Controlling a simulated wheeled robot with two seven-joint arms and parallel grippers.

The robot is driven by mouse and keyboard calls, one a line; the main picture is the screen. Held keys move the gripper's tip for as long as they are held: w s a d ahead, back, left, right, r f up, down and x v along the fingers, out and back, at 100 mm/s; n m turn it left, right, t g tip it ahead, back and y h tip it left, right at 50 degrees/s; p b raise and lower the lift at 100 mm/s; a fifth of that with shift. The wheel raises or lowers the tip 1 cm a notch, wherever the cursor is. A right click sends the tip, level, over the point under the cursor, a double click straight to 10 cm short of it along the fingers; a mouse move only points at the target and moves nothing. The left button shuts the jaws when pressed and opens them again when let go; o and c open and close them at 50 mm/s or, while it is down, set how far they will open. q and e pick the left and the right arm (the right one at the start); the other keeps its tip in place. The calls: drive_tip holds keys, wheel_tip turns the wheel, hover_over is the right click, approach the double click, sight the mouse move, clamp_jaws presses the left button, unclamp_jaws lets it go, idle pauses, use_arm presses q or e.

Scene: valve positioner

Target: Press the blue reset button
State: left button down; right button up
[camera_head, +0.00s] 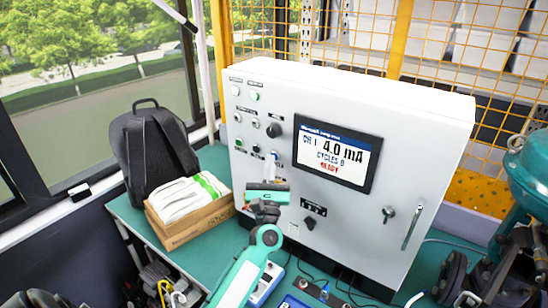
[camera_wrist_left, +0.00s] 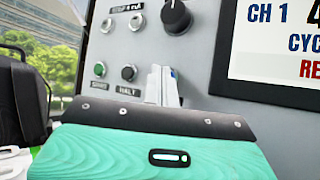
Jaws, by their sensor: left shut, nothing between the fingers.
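The white control cabinet (camera_head: 350,90) stands on the green bench, with rows of small buttons and a black knob (camera_head: 274,130) left of its screen (camera_head: 336,152). The blue reset button (camera_head: 275,154) shows as a small bluish spot at the tips of my left gripper (camera_head: 271,166). In the left wrist view my left gripper (camera_wrist_left: 163,78) is shut and empty, its pale fingers pointing at the panel, right of the HALT button (camera_wrist_left: 128,73) and the green START button (camera_wrist_left: 99,69). The fingers hide the reset button there, so contact cannot be told. My right gripper is not in view.
A cardboard box (camera_head: 185,228) with white packs and a black backpack (camera_head: 150,150) stand left of the cabinet. A lower black switch (camera_head: 310,223) and a door handle (camera_head: 412,228) stick out from its front. Cables and small devices lie on the bench before it.

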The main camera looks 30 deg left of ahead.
use_arm(q)
drive_tip(key=shift+s, duration=0.75)
drive_tip(key=s, duration=0.5)
drive_tip(key=shift+a, duration=0.25)
idle(0.3)
drive_tip(key=shift+f, duration=0.1)
